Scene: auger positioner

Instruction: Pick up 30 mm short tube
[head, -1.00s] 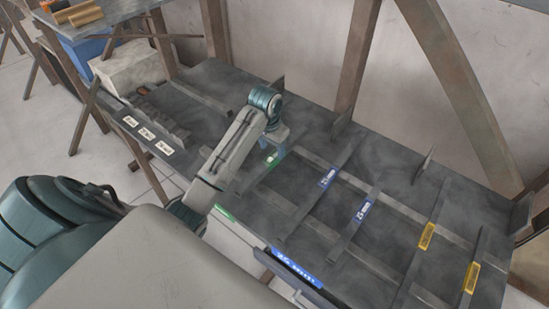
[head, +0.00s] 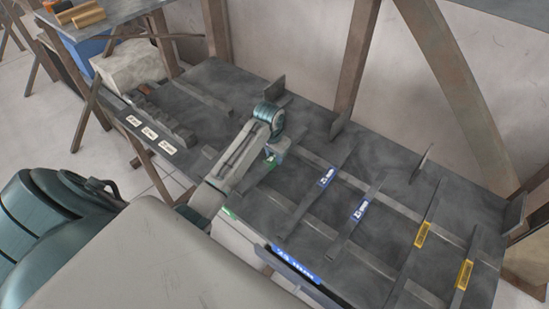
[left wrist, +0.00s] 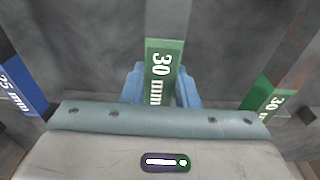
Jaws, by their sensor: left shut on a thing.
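My left gripper (left wrist: 160,88) has two blue fingers, one on each side of a strip with a green "30 mm" label (left wrist: 162,68) in the left wrist view. The fingers are shut on this strip as far as I can see. In the head view my left gripper (head: 274,152) is low over the left-middle of the dark rack (head: 390,155), partly hidden by its own arm. I cannot make out a separate short tube; anything under the label or the wrist is hidden. My right gripper is not in view.
Blue-labelled (head: 327,177) and yellow-labelled (head: 422,234) dividers cross the rack to the right. Upright plates (head: 341,124) stand along its back edge. A second green "30 mm" label (left wrist: 258,95) is to the right in the wrist view. White labels (head: 150,133) mark the rack's left end.

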